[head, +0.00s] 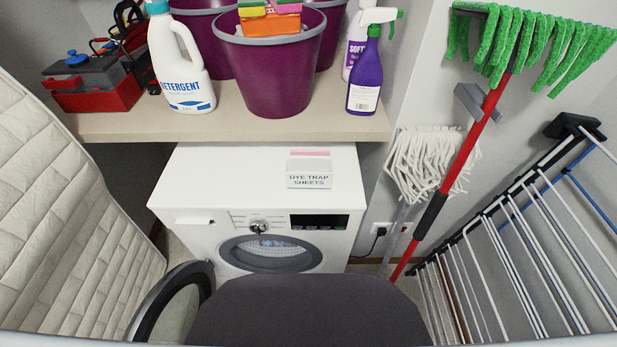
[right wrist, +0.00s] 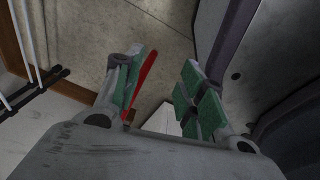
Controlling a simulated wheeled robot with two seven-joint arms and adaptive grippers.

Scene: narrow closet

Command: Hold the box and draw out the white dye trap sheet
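The dye trap sheets box (head: 310,181) stands on top of the white washing machine (head: 255,180), toward its right rear. Its front reads "DYE TRAP SHEETS", and a pink strip shows along its top. A pale patch between the strip and the lettering may be the white sheet, but it is too small to tell. My right gripper (right wrist: 163,72) is in the right wrist view, with its green-padded fingers apart and nothing visible between them. It is not in the head view, and no box shows in the right wrist view. My left gripper is in neither view.
A shelf (head: 120,125) above the washer holds a detergent bottle (head: 182,65), purple buckets (head: 275,75), a purple spray bottle (head: 365,80) and a red toolbox (head: 95,92). Mops and a drying rack (head: 520,230) stand at right. The washer's round door (head: 175,305) is open.

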